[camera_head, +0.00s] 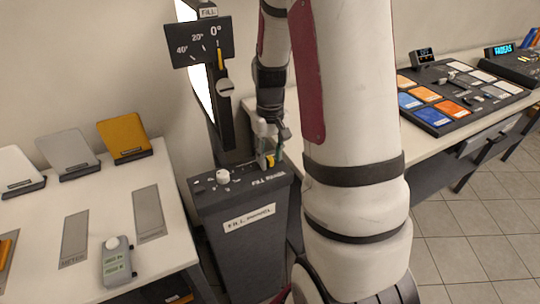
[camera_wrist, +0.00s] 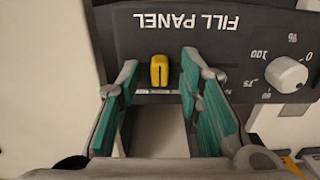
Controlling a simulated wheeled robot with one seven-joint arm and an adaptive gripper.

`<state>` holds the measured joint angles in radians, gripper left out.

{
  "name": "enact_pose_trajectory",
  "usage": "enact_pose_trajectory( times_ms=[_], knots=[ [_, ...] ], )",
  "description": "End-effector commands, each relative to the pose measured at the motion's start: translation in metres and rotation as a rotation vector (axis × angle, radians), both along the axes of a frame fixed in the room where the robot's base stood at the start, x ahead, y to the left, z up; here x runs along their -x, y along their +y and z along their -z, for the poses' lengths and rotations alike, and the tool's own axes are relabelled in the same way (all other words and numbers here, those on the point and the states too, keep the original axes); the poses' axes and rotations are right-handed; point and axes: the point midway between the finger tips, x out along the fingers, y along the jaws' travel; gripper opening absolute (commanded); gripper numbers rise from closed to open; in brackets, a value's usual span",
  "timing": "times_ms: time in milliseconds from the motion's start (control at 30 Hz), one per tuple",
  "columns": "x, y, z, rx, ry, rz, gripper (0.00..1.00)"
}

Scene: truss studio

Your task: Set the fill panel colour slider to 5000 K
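The fill panel (camera_head: 212,194) is the sloped black top of a dark pedestal box with a white label. In the wrist view the panel (camera_wrist: 225,52) appears upside down, with "FILL PANEL" lettering. Its yellow slider knob (camera_wrist: 159,70) sits between my gripper's green-padded fingers (camera_wrist: 160,84). The fingers are open, with a gap on each side of the knob. In the head view my gripper (camera_head: 268,152) is low over the panel's right part, beside the yellow knob (camera_head: 270,160). The slider's scale marks are hidden, so its setting cannot be read.
A white rotary knob (camera_wrist: 286,74) with numbers sits beside the slider. A tall lamp with a tilt scale (camera_head: 203,45) rises behind the pedestal. A white table with colored cards (camera_head: 125,137) stands left. A desk with a button console (camera_head: 455,92) stands right.

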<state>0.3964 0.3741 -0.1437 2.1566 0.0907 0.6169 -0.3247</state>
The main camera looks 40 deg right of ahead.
Motion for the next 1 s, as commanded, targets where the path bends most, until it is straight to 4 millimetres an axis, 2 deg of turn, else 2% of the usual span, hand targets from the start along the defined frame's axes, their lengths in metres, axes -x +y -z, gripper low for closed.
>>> enact_pose_trajectory(
  times_ms=[167, 400, 600, 800, 1000],
  knots=[
    [-0.001, -0.001, -0.026, 0.003, -0.006, 0.001, 0.33],
    [-0.001, -0.001, -0.075, 0.003, -0.005, -0.001, 0.33],
    [-0.001, 0.000, -0.105, 0.002, -0.004, 0.000, 0.33],
    [0.000, 0.000, -0.116, 0.001, -0.001, 0.000, 0.33],
    [0.000, 0.000, -0.117, 0.000, 0.000, 0.000, 0.33]
  ],
)
